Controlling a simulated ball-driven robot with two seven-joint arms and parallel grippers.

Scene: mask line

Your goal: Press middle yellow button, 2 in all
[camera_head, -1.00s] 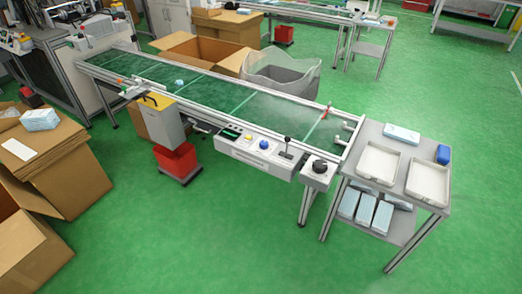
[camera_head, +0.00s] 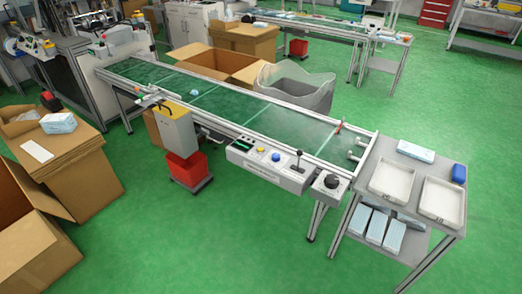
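The control panel (camera_head: 262,171) is a light grey box on the near side of the conveyor. On its top sit a small yellow button (camera_head: 261,151), a larger blue button (camera_head: 276,157) to its right, and a black lever (camera_head: 298,159) further right. A dark green display (camera_head: 243,144) is left of the yellow button. A separate box with a black knob (camera_head: 331,181) stands at the panel's right. Neither of my grippers is in view.
The conveyor (camera_head: 230,108) runs from back left to the right. A side table (camera_head: 450,226) with white trays stands at its right end. A red bin (camera_head: 188,172) stands below the conveyor, and cardboard boxes (camera_head: 85,160) are at left. The green floor in front is clear.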

